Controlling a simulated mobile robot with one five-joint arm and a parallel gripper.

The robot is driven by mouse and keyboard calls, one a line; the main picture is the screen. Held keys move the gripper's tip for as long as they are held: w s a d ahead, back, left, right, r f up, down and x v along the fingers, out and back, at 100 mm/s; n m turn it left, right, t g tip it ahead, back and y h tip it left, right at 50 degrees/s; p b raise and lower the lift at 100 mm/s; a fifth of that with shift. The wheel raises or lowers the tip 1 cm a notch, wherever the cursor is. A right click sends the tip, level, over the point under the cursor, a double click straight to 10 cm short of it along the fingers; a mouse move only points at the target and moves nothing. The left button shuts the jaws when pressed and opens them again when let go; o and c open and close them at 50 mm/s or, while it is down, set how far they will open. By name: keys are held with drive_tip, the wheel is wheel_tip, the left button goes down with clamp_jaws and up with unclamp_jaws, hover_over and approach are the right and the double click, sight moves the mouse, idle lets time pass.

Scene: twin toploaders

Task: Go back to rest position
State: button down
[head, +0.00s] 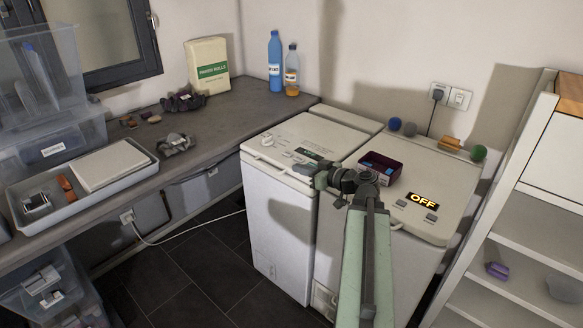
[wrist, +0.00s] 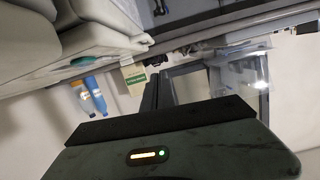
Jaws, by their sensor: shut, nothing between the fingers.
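My arm reaches up from the bottom of the head view, in front of the right toploader (head: 443,195). My gripper (head: 306,170) points left over the front of the left toploader (head: 275,215), shut and empty. In the wrist view the gripper's dark front edge (wrist: 160,122) crosses the lower middle, and the scene appears tilted and partly upside down. Both toploader lids are down. The right one shows a lit OFF display (head: 422,200). My arm hides part of the right toploader's front.
A dark red open box (head: 380,167) sits on the right toploader, close behind my arm. Sponges and balls (head: 478,152) lie along its back. A grey counter (head: 225,112) with bottles (head: 275,62) and a tray (head: 85,185) runs left. White shelves (head: 530,245) stand right. The dark floor (head: 190,280) is free.

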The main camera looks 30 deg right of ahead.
drive_tip(key=w+a+r+n+g+y+p, duration=0.1)
drive_tip(key=w+a+n+g+y+p, duration=0.15)
drive_tip(key=a, duration=1.25)
drive_tip(key=w+a+n+g+y+p, duration=0.2)
drive_tip(key=w+a+n+g+p, duration=0.15)
drive_tip(key=a, duration=1.15)
drive_tip(key=s+a+f+g+h+p, duration=0.35)
drive_tip(key=s+a+f+g, duration=0.3)
drive_tip(key=a, duration=0.45)
drive_tip(key=s+d+f+m+g+h, duration=0.2)
drive_tip(key=s+d+m+h, duration=0.3)
drive_tip(key=d+m, duration=0.3)
drive_tip(key=shift+s+d+f+m, duration=0.3)
drive_tip(key=shift+s+d+f, duration=0.2)
drive_tip(key=shift+s+f, duration=0.35)
drive_tip(key=shift+w+d+g, duration=0.1)
drive_tip(key=shift+g, duration=0.15)
